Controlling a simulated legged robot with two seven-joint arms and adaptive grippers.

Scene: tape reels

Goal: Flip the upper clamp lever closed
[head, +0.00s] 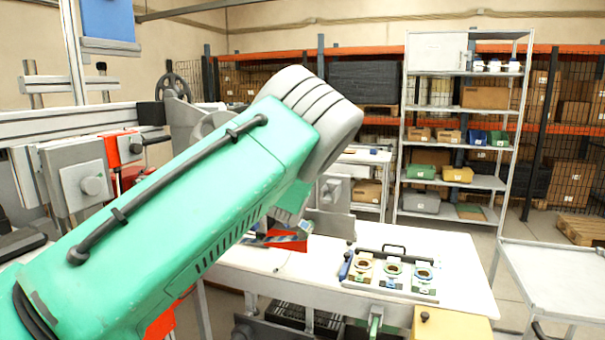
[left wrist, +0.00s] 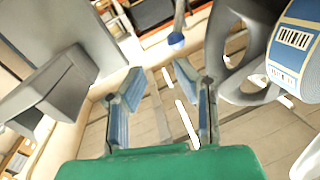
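My left arm fills the left and middle of the head view and hides much of the machine behind it. In the left wrist view my left gripper (left wrist: 155,98) is open, with two blue-padded fingers apart and nothing between them. Beyond the fingertips a grey rod with a blue end (left wrist: 176,40) hangs from the top; it may be the clamp lever, but I cannot tell for sure. A blue roll with a barcode label (left wrist: 292,50) is at the right, beside a grey spoked reel (left wrist: 237,60). My right gripper is in neither view.
A grey block (left wrist: 50,90) on a panel stands close on the left in the wrist view. In the head view, a machine with a red block (head: 124,148) is at left. A white table (head: 455,255) holds a tray of small parts (head: 393,272). Shelving (head: 465,110) stands behind.

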